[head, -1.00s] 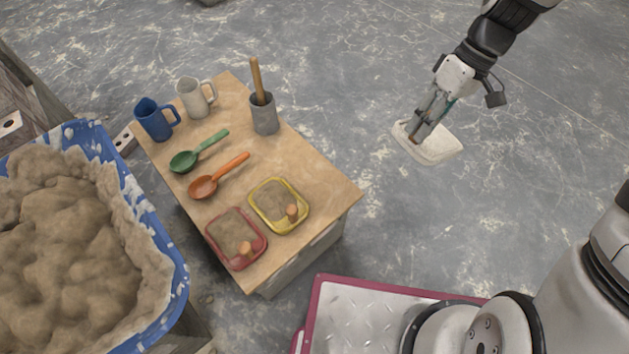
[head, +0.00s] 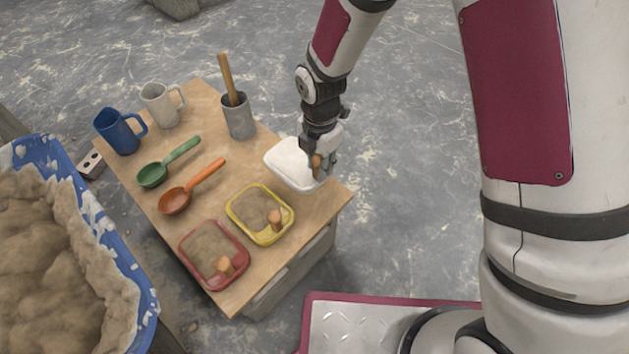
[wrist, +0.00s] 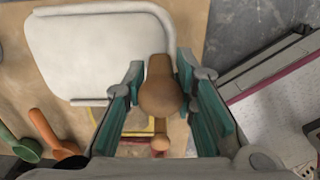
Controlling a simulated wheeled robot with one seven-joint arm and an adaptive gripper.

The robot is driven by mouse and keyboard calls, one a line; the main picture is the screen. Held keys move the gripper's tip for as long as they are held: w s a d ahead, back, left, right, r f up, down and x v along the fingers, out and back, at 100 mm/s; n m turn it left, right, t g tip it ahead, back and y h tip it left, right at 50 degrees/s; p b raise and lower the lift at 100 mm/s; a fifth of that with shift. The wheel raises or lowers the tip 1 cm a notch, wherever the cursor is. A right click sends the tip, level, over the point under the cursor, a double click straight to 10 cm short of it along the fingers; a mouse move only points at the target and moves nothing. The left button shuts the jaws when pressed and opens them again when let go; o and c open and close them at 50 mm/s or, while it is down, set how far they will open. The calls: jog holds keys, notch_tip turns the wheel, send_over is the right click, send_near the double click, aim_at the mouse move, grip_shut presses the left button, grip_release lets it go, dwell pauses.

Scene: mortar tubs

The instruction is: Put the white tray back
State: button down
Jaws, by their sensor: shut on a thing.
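The white tray (head: 287,161) is at the right edge of the wooden table, beyond the yellow tray, in the head view. It looks empty and roughly level; I cannot tell whether it touches the tabletop. My gripper (head: 318,165) is over its right side, shut on the tray's brown knob handle. In the wrist view the white tray (wrist: 100,52) fills the upper left, and the brown knob (wrist: 160,88) sits between the teal finger pads of my gripper (wrist: 161,95). The knob hides part of the tray's edge.
On the table (head: 212,133) are a yellow tray (head: 236,224) and a red tray (head: 190,258), both holding mortar. An orange scoop (head: 174,201), green scoop (head: 152,176), blue mug (head: 118,135), beige mug (head: 160,107) and grey pot (head: 239,120) stand farther left. A blue mortar tub (head: 121,262) is left.

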jog(key=shift+f+b, duration=1.1)
jog(key=shift+f, duration=2.1)
jog(key=shift+f, duration=0.1)
jog(key=c, duration=1.3)
grip_release()
notch_tip(320, 180, up, 12)
jog(key=p, duration=0.4)
